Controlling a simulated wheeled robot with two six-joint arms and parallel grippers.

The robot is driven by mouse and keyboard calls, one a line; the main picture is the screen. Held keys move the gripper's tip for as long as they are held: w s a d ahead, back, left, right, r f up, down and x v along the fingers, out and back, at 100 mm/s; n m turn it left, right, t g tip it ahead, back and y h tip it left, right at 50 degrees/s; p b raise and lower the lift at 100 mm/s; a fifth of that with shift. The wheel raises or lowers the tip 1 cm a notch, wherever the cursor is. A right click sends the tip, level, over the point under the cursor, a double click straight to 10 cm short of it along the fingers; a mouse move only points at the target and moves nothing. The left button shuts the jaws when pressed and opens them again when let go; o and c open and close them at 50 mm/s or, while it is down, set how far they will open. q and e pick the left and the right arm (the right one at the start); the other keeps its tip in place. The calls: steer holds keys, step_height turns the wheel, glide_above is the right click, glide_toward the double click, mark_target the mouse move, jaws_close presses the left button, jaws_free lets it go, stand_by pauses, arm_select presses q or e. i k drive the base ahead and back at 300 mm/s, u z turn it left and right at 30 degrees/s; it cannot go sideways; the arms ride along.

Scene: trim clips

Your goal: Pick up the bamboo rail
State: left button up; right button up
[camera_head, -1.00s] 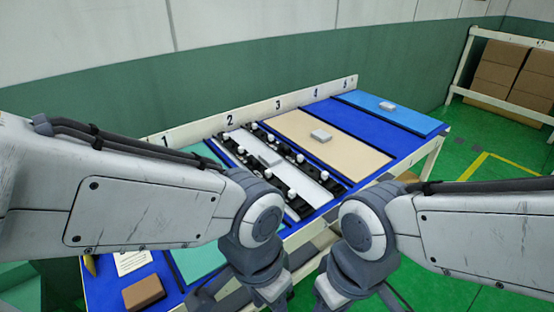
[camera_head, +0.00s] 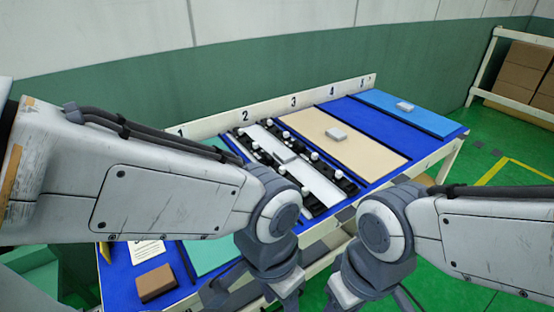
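A flat beige, bamboo-coloured panel (camera_head: 350,153), which I take for the bamboo rail, lies on the blue table below the number 3. A small light grey block (camera_head: 336,134) sits on top of it. Both of my arms reach down in front of the table's near edge. My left wrist is left of and nearer than the panel, and my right wrist is nearer and just below it in the picture. The fingers of both grippers are cut off below the frame. Neither arm touches the panel in this view.
Left of the panel, a black fixture with white knobs (camera_head: 313,155) holds a white strip (camera_head: 318,184). A teal panel (camera_head: 210,255) is partly hidden by my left arm. A light blue panel (camera_head: 420,115) lies far right. A brown block (camera_head: 156,283) is front left. Bare blue table (camera_head: 375,124) shows right of the panel.

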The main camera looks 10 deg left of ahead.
mark_target(315, 207)
steer(key=z, duration=1)
steer(key=i, duration=1.95)
steer(key=u, duration=2.65)
